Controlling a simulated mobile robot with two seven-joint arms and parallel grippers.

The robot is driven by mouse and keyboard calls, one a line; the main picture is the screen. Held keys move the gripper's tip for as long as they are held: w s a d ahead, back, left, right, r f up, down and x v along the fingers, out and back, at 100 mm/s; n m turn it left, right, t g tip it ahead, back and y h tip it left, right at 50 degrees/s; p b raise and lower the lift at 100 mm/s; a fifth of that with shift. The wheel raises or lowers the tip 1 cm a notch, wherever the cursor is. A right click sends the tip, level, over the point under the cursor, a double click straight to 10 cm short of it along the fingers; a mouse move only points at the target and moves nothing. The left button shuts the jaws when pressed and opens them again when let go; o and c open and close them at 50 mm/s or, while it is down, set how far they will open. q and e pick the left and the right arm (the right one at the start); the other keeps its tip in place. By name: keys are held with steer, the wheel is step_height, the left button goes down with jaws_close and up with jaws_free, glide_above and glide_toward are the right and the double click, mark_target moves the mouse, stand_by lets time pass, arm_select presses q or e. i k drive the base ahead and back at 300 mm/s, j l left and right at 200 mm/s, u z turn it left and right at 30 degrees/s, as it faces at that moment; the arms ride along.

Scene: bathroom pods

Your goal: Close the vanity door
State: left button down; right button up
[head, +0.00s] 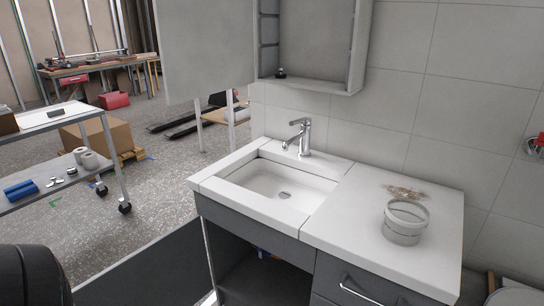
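The vanity (252,222) stands against the tiled wall, with a white top, a basin and a dark grey body. Its door (150,270) is a dark grey panel, swung wide open to the left of the vanity and cut off by the bottom edge of the head view. The compartment (258,278) under the basin is open and dark inside. Neither of my grippers is in view.
A wall cabinet (312,45) above the basin has its door (205,50) open. A drawer handle (361,291) is on the vanity's right. A white pot (405,222) stands on the counter. A cart (75,145) is at left; the floor between is clear.

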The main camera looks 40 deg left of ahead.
mark_target(172, 270)
steer(key=k+j, duration=0.1)
steer(key=j, duration=0.25)
steer(key=k+j+z, duration=0.1)
steer(key=j, duration=0.2)
steer(key=k+j, duration=0.15)
steer(key=j, duration=0.2)
steer(key=k+j, duration=0.15)
steer(key=j, duration=0.15)
steer(key=k+j+z, duration=0.1)
steer(key=j, duration=0.25)
steer(key=k+j+z, duration=0.1)
steer(key=j, duration=0.25)
steer(key=k+j+z, duration=0.1)
steer(key=j, duration=0.25)
steer(key=k+j, duration=0.2)
steer(key=j, duration=0.15)
steer(key=k+j+z, duration=0.15)
steer(key=j, duration=0.2)
steer(key=k+j, duration=0.1)
steer(key=j, duration=0.35)
steer(key=k+j+z, duration=0.15)
steer(key=j, duration=0.7)
steer(key=k+j+z, duration=0.1)
steer(key=j, duration=0.35)
steer(key=j+z, duration=0.2)
steer(key=j, duration=0.2)
steer(key=k+j+z, duration=0.2)
steer(key=j, duration=0.25)
steer(key=j+z, duration=0.2)
steer(key=j, duration=0.2)
